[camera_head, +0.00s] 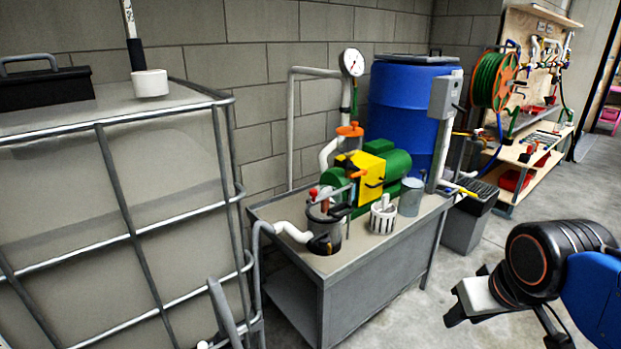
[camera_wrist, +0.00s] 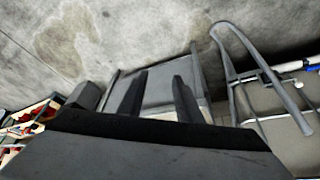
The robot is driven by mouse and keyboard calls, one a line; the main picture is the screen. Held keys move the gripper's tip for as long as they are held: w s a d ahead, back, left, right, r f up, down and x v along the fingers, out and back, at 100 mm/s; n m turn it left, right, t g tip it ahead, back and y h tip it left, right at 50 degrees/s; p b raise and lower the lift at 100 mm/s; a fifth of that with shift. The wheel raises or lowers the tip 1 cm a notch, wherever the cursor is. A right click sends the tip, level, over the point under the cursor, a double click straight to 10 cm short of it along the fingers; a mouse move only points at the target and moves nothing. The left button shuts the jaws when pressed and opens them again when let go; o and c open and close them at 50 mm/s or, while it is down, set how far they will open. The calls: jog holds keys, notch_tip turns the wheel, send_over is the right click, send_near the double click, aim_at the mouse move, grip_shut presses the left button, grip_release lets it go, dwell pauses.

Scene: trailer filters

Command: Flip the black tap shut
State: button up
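I cannot pick out the black tap with certainty. My gripper (camera_head: 463,300) is at the lower right of the head view, over the floor and well apart from the bench. In the wrist view, its two dark fingers (camera_wrist: 160,92) stand apart with nothing visible between them. The bench also shows beyond them (camera_wrist: 165,88).
A green and yellow pump (camera_head: 370,172) stands on the bench, with a white basket (camera_head: 383,219) and a grey bucket (camera_head: 411,197). A caged tank (camera_head: 110,185) stands at left, a blue barrel (camera_head: 405,105) behind. Concrete floor is clear between bench and arm.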

jog(key=w+a+r+n, duration=0.4)
jog(key=w+r+n, duration=0.1)
jog(key=w+n, duration=0.25)
notch_tip(320, 180, up, 5)
jog(key=n+h, duration=0.2)
jog(key=n, duration=1.6)
send_over(315, 238)
jog(key=s+a, duration=0.3)
jog(key=s, duration=0.4)
jog(key=x, duration=1.6)
jog(key=shift+f, duration=0.4)
